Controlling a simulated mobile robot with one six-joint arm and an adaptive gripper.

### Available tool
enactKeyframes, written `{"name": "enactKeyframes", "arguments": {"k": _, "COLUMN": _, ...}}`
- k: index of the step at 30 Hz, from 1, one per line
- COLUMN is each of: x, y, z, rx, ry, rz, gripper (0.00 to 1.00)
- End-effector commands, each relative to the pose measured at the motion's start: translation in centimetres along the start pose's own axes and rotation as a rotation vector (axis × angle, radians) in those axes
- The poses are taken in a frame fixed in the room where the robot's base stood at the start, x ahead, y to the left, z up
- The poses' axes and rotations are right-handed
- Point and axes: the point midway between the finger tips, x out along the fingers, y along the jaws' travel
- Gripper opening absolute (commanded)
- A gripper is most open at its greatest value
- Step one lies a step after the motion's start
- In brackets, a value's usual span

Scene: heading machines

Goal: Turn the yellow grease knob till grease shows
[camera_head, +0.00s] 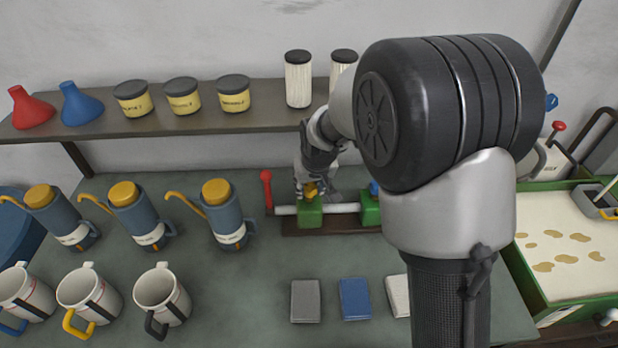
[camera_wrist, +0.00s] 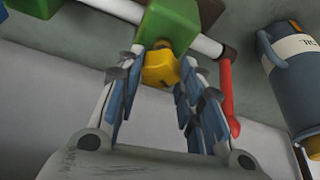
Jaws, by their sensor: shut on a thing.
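The yellow grease knob (camera_wrist: 160,67) sits against a green block (camera_wrist: 170,24) in the wrist view, between my gripper's fingers. In the head view the yellow knob (camera_head: 310,189) shows just above the green block (camera_head: 310,214) on a white pipe. My gripper (camera_wrist: 159,75) is shut on the knob, one blue-padded finger on each side. In the head view my gripper (camera_head: 312,180) comes down from above, partly hidden behind my arm. I cannot make out any grease at the block.
A red lever (camera_head: 267,190) stands at the pipe's left end. Blue oil cans (camera_head: 226,222) and white mugs (camera_head: 161,299) stand left. A shelf (camera_head: 205,122) with jars runs behind. Grey (camera_head: 305,301) and blue (camera_head: 355,299) pads lie in front. A green tray (camera_head: 535,300) is right.

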Motion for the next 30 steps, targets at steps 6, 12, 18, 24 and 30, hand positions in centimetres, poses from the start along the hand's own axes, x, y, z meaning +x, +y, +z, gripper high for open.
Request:
{"name": "enactKeyframes", "arguments": {"k": 6, "x": 0.26, "y": 0.24, "z": -0.05, "rx": -0.178, "ry": 0.005, "rz": -0.074, "gripper": 0.11}}
{"name": "enactKeyframes", "arguments": {"k": 12, "x": 0.49, "y": 0.32, "z": -0.01, "rx": -0.344, "ry": 0.005, "rz": -0.142, "gripper": 0.11}}
{"name": "enactKeyframes", "arguments": {"k": 18, "x": 0.4, "y": 0.35, "z": -0.04, "rx": -0.479, "ry": 0.004, "rz": -0.197, "gripper": 0.11}}
{"name": "enactKeyframes", "arguments": {"k": 24, "x": 0.25, "y": 0.41, "z": -0.06, "rx": -0.572, "ry": 0.001, "rz": -0.234, "gripper": 0.11}}
{"name": "enactKeyframes", "arguments": {"k": 30, "x": 0.15, "y": 0.38, "z": -0.06, "rx": -0.619, "ry": 0.0, "rz": -0.254, "gripper": 0.11}}
